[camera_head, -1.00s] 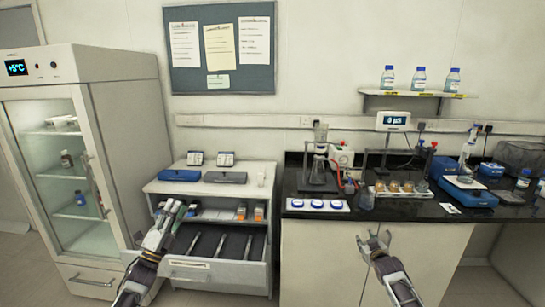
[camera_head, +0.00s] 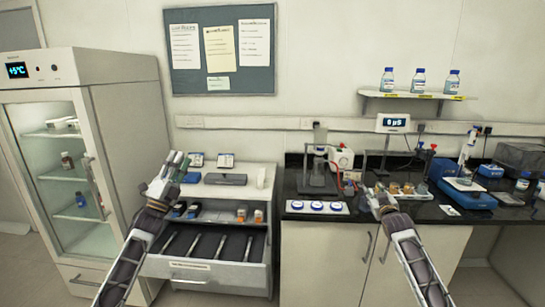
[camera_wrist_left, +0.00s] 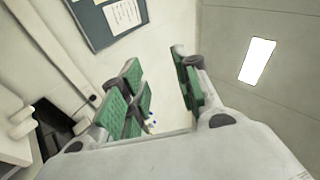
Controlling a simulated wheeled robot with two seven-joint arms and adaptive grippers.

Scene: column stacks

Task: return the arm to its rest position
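My left gripper (camera_head: 178,165) is raised in front of the white cabinet, its fingers pointing up and slightly right. In the left wrist view its green-padded fingers (camera_wrist_left: 160,80) are spread apart with nothing between them, facing the wall and ceiling. The left gripper overlaps part of the cabinet top in the head view.
The white cabinet's lower drawer (camera_head: 205,272) is pulled out, with several dark slots in it. A glass-door fridge (camera_head: 128,150) stands at left. The black bench (camera_head: 290,190) carries a stand, a jar tray (camera_head: 405,194) and a blue balance (camera_head: 467,195). Air above the cabinet is free.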

